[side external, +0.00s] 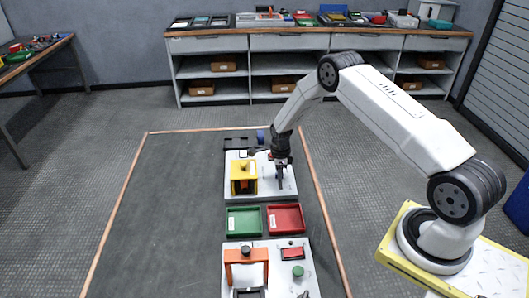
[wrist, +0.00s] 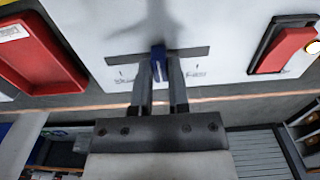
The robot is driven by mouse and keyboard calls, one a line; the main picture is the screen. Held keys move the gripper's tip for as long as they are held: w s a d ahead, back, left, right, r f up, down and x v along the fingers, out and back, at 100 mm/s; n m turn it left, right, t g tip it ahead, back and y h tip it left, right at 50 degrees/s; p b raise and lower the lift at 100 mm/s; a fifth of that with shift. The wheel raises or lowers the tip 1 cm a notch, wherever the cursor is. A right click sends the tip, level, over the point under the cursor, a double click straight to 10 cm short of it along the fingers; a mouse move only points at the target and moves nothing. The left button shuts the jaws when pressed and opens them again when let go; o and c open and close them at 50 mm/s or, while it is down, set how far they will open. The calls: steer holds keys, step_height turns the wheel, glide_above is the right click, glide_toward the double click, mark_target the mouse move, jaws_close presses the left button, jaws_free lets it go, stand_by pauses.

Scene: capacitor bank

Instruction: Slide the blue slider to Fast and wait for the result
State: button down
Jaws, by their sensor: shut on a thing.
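The blue slider (wrist: 158,64) stands in a dark slot (wrist: 195,53) on a white panel (wrist: 110,25), near the middle of the slot. Small blurred markings sit beside the slot; the right one may read Fast, but I cannot be sure. My gripper (wrist: 159,72) has one finger on each side of the slider and is shut on it. In the side external view, my gripper (side external: 281,178) points down at the right part of the far white panel (side external: 262,194). The slider itself is hidden there.
A yellow fixture (side external: 243,166) stands on the panel left of my gripper. A green tray (side external: 243,233) and a red tray (side external: 285,219) lie nearer the camera. A red rocker-like part (wrist: 287,45) sits right of the slot. The mat's left side (side external: 170,215) is clear.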

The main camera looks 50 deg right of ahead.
steer(key=shift+w+d, duration=1.35)
steer(key=shift+w, duration=0.05)
steer(key=c, duration=0.8)
jaws_free()
steer(key=shift+r, duration=0.1)
step_height(320, 180, up, 7)
stand_by(0.3)
